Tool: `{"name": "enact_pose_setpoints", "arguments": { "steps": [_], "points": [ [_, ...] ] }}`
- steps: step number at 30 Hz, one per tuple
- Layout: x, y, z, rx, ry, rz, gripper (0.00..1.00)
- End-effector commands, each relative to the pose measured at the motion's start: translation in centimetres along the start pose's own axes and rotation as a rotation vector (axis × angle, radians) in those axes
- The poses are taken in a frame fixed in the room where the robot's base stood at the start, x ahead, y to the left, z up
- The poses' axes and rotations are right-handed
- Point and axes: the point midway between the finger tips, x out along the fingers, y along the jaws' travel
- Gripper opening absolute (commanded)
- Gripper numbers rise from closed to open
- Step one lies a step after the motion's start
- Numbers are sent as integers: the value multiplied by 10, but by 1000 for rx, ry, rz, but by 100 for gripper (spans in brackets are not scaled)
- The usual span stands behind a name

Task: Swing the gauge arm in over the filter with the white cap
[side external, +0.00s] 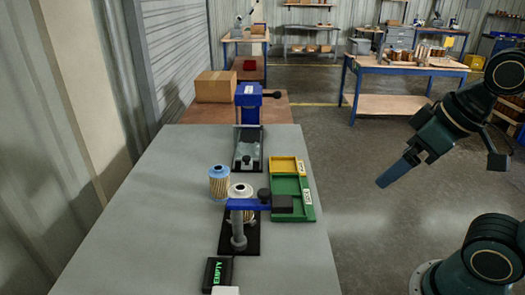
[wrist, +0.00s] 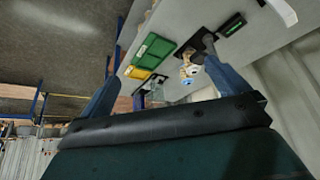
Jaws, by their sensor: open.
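The gauge arm (side external: 250,204) is a blue bar on a grey post with a black base plate (side external: 240,243). It points right, with a black knob and a dark end block near the green tray. The filter with the white cap (side external: 241,190) stands just behind the post, partly hidden by the bar; its cap shows clear of the bar. A filter with a blue cap (side external: 219,184) stands to its left. My gripper (side external: 384,182) is open and empty, out to the right of the table. In the wrist view my gripper (wrist: 162,50) has its fingers wide apart; one partly hides the gauge.
The green tray (side external: 307,207) with a yellow tray (side external: 285,166) behind it lies right of the gauge. A blue press (side external: 248,100) stands at the back. A black display reading EMPTY (side external: 217,273) is at the front. The table's right side (side external: 305,265) is clear.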

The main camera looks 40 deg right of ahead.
Motion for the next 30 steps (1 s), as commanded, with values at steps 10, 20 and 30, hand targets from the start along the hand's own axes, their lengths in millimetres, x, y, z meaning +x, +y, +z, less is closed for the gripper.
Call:
{"name": "enact_pose_setpoints", "arguments": {
  "steps": [10,20,30],
  "points": [
    [-1,-1,-5,0,-8,-3,57],
    [-5,-13,-47,2,-96,-23,50],
    [5,-41,-112,6,-232,-37,50]
  ]
}}
